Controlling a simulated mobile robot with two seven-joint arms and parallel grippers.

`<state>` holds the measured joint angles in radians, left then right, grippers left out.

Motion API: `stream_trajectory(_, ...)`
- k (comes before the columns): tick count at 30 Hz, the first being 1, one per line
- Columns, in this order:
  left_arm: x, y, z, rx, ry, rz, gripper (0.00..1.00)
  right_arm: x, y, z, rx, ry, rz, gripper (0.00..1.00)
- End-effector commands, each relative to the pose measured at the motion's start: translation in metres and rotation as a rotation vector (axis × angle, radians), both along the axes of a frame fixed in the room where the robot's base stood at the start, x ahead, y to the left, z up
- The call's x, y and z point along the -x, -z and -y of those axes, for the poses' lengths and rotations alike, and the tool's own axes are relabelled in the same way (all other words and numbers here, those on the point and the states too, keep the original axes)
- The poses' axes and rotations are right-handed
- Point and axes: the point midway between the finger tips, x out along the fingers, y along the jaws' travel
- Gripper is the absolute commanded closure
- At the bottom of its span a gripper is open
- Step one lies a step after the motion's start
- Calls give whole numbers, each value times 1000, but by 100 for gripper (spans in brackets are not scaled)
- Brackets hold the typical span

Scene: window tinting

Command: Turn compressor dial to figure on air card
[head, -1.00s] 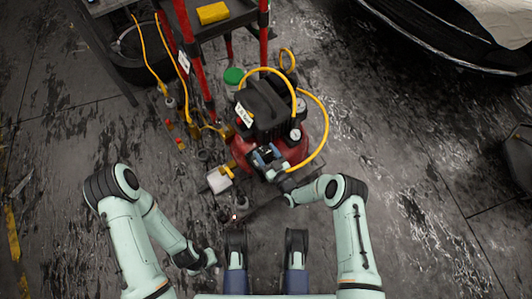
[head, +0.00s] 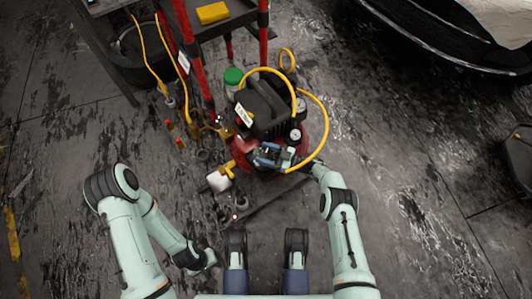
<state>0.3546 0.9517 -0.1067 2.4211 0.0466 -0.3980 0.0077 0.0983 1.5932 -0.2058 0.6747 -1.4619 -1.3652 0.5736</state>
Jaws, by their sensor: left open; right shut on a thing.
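The compressor (head: 262,103) has a black motor housing over a red tank, low on the floor in front of me. A white gauge (head: 295,135) sits on its right side. A small white card (head: 243,115) with dark print is on its left side; I cannot read the figure. My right gripper (head: 265,156) is at the front of the compressor and shut on a small part there, apparently the dial, which the gripper hides. My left gripper (head: 210,259) is open and empty, low above the floor and apart from the compressor.
Yellow hoses loop over the compressor (head: 323,120). A red-legged cart (head: 196,60) with a yellow block stands behind left. A white bottle (head: 219,181), a green-lidded jar (head: 233,78) and small fittings stand around the compressor.

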Motion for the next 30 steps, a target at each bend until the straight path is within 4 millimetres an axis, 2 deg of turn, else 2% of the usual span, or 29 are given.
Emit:
stream_trajectory(20,0,0,0,0,0,0,57,-2,-3,-1,4,-42,4,66)
stream_trajectory(21,0,0,0,0,0,0,57,-2,-3,-1,4,-42,4,26)
stream_trajectory(22,0,0,0,0,0,0,57,-2,-3,-1,4,-42,4,16)
stream_trajectory(30,0,0,0,0,0,0,57,-2,-3,-1,4,-39,4,15)
